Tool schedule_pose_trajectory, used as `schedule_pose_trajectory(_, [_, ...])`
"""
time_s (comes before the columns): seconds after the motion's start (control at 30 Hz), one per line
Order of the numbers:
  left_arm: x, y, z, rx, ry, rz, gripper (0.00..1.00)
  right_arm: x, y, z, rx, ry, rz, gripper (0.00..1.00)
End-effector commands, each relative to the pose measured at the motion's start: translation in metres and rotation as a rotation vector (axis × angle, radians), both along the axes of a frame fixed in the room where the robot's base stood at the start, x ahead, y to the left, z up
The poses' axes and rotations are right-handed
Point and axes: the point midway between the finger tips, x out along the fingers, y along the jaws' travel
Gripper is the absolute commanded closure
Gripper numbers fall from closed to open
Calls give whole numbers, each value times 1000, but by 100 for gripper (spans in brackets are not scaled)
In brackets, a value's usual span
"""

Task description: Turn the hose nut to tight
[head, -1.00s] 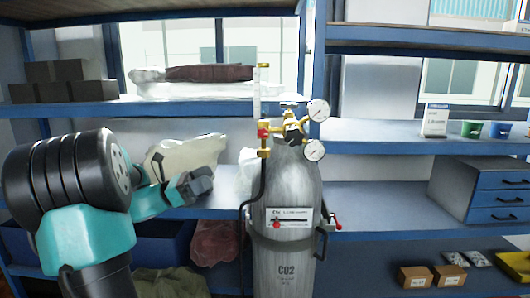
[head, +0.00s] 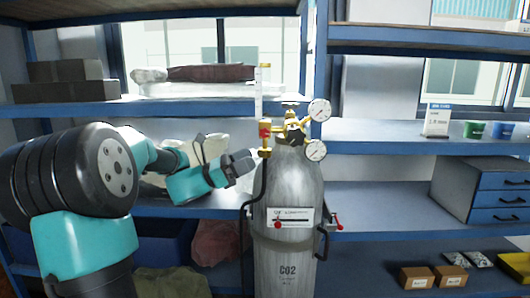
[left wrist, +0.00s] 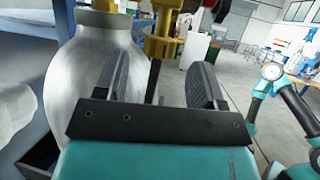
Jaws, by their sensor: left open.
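The brass hose nut (head: 264,152) sits at the bottom of the flowmeter, left of the grey CO2 cylinder's neck, with a black hose (head: 263,178) below it. In the left wrist view the yellow nut (left wrist: 160,47) is ahead of my gripper, and the hose runs down between the fingers. My left gripper (head: 248,160) is just left of the nut in the head view. In the left wrist view its two dark fingers (left wrist: 162,78) are apart, with no grip on the nut or hose. My right gripper is not in view.
The CO2 cylinder (head: 288,215) stands before blue shelves, close to my left gripper. Two gauges (head: 319,110) and a brass regulator (head: 292,130) sit on top. The clear flowmeter tube (head: 259,92) rises above the nut. A pale bag (head: 212,147) lies on the shelf behind my arm.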

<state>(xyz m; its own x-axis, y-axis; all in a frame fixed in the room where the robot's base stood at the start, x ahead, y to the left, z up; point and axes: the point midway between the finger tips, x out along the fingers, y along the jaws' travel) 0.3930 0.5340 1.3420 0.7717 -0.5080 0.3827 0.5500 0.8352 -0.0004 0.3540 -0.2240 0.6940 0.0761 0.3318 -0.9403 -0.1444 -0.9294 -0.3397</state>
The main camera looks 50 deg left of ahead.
Motion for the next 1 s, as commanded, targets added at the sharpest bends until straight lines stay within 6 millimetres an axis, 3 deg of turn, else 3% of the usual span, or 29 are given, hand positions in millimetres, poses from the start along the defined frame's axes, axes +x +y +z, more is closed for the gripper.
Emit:
schedule_pose_trajectory(0.4, [39, -26, 20, 1, -1, -3, 37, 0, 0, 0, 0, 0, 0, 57])
schedule_pose_trajectory(0.8, [45, -29, 22, 0, 0, 0, 37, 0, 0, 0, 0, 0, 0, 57])
schedule_pose_trajectory(1.0, [44, -29, 22, 0, 0, 0, 54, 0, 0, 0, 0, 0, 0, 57])
